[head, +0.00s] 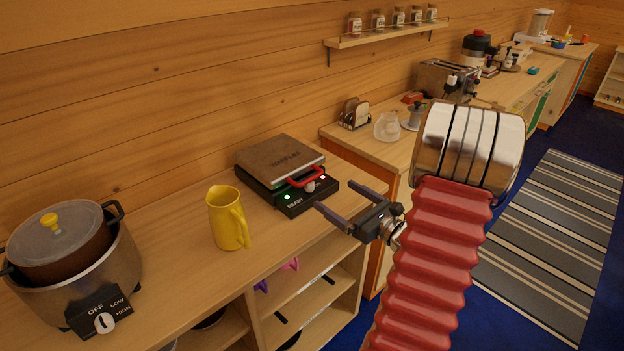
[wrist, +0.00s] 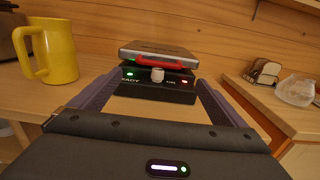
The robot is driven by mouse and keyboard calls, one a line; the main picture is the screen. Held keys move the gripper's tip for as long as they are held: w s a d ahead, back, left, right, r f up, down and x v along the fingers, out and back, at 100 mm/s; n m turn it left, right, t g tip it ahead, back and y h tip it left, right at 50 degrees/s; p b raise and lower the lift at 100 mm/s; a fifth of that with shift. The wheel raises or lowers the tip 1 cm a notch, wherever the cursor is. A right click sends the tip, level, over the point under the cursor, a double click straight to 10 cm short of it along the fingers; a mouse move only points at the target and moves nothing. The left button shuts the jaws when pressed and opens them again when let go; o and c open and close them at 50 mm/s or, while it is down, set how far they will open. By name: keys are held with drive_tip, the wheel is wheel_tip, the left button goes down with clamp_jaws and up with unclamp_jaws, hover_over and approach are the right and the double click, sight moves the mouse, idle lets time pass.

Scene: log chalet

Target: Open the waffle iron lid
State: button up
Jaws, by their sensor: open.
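The waffle iron (head: 283,173) stands on the wooden counter against the log wall, with its brown lid down. A red handle (head: 305,177) sits at the lid's front edge. The black base shows a lit green light by READY, a red light and a pale knob. In the wrist view the waffle iron (wrist: 155,75) is straight ahead, its red handle (wrist: 146,62) facing me. My gripper (head: 350,200) is open and empty in front of the waffle iron, at its right front side in the head view. Its two fingers (wrist: 157,95) frame the base from both sides, apart from the handle.
A yellow pitcher (head: 228,218) stands on the counter left of the waffle iron. A slow cooker (head: 72,270) is farther left. To the right, a second counter holds a toast rack (head: 355,113), a glass jug (head: 387,126) and a toaster (head: 446,80). A spice shelf (head: 385,36) hangs above.

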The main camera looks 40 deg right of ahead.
sight(314, 178)
drive_tip(key=w, duration=1.2)
drive_tip(key=shift+a, duration=0.2)
drive_tip(key=shift+c, duration=0.3)
drive_tip(key=shift+d, duration=0.1)
drive_tip(key=c, duration=1)
drive_tip(key=shift+d, duration=0.15)
drive_tip(key=shift+c, duration=0.8)
drive_tip(key=shift+s+r, duration=0.1)
drive_tip(key=shift+r, duration=0.05)
